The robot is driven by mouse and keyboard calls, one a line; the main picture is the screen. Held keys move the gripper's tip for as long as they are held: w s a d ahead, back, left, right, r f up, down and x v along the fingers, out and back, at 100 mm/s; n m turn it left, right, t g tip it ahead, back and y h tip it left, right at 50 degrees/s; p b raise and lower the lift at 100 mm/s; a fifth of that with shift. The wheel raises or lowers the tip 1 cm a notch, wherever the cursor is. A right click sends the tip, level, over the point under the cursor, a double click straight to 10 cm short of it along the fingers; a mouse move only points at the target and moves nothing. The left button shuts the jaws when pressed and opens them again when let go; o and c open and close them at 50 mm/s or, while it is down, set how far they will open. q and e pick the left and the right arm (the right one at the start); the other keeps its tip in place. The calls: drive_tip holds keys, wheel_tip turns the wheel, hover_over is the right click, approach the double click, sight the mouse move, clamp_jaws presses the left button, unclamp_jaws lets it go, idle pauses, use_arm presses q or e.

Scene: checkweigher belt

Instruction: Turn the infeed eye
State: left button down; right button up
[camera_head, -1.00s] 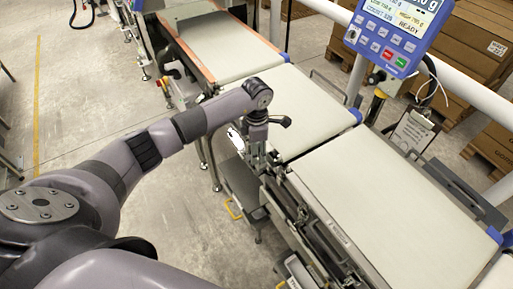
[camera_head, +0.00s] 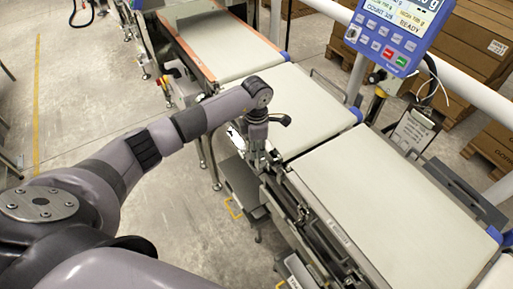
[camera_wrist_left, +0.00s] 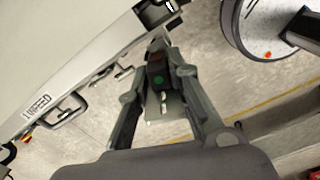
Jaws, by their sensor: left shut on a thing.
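The infeed eye (camera_wrist_left: 158,79) is a small dark block with a green light on its face and a bracket under it. In the left wrist view it sits between the two fingers of my left gripper (camera_wrist_left: 161,62), which is shut on it. In the head view my left gripper (camera_head: 261,160) points down at the near side of the belt line, by the gap between two belts. The eye cannot be made out there. My right gripper is in neither view.
An INFEED label (camera_wrist_left: 36,107) marks the conveyor side panel. Pale belts (camera_head: 390,205) run diagonally across the head view. A blue weighing display (camera_head: 393,30) stands beyond them, with a clipboard (camera_head: 412,130) below. Cardboard boxes (camera_head: 470,60) are stacked behind a white rail.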

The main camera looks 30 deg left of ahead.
use_arm(q)
drive_tip(key=shift+s+d, duration=0.1)
drive_tip(key=shift+d, duration=0.05)
drive_tip(key=shift+s+f+n+b, duration=0.1)
drive_tip(key=shift+n+b, duration=0.4)
drive_tip(key=shift+n, duration=0.6)
drive_tip(key=shift+s+d+n, duration=0.1)
drive_tip(key=shift+d+n, duration=0.1)
drive_tip(key=shift+n, duration=0.7)
drive_tip(key=c, duration=1.4)
unclamp_jaws()
drive_tip(key=shift+o, duration=0.2)
drive_tip(key=shift+r, duration=0.2)
